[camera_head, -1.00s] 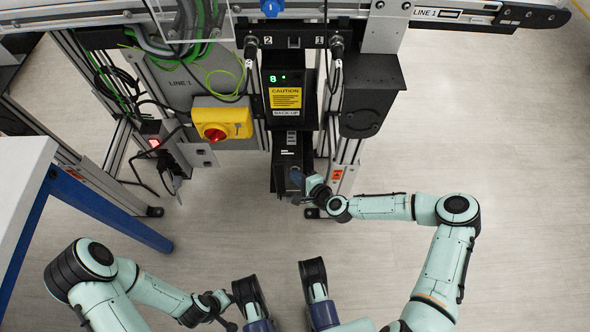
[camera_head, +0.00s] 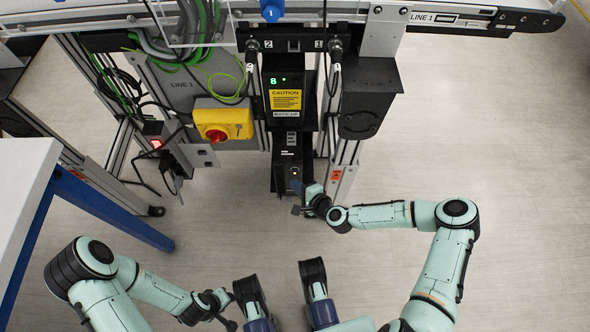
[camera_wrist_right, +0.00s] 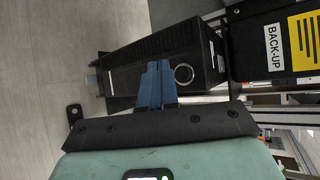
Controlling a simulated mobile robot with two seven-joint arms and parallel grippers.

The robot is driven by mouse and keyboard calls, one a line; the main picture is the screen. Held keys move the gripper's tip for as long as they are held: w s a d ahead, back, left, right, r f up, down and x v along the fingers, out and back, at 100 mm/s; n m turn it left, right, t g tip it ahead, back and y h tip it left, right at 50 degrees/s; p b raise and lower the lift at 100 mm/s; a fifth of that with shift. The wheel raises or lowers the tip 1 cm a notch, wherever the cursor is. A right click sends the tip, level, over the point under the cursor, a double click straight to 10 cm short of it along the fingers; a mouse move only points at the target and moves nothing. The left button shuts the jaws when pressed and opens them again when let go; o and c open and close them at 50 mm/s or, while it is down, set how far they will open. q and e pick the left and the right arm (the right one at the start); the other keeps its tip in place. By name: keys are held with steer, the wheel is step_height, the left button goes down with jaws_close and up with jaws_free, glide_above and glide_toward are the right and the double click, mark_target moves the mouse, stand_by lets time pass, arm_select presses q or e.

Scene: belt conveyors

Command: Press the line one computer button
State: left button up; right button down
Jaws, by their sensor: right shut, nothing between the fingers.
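The line one computer is a black tower (camera_head: 287,158) low in the frame under the backup unit. A small orange light (camera_head: 294,170) shows on its front. In the right wrist view the computer (camera_wrist_right: 150,58) lies across the picture, with a round, pale-ringed button (camera_wrist_right: 184,73) on its front. My right gripper (camera_head: 296,186) is shut and empty, just in front of the computer's front. Its blue fingers (camera_wrist_right: 158,68) appear beside the button, not over it; I cannot tell any gap in depth. My left gripper (camera_head: 228,311) is low in the head view, away from the computer; its jaws are unclear.
Above the computer is the black backup unit (camera_head: 284,92) with a yellow caution label. A yellow box with a red switch (camera_head: 216,134) is to its left. A metal post (camera_head: 341,165) stands close right. A blue-legged table (camera_head: 105,207) is at left. Floor at right is clear.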

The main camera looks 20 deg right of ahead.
steer(key=shift+s+a+p, duration=0.25)
steer(key=shift+s+p, duration=0.05)
steer(key=shift+s, duration=0.55)
steer(key=shift+s+a+p, duration=0.2)
steer(key=shift+s+p, duration=0.1)
steer(key=shift+s, duration=0.55)
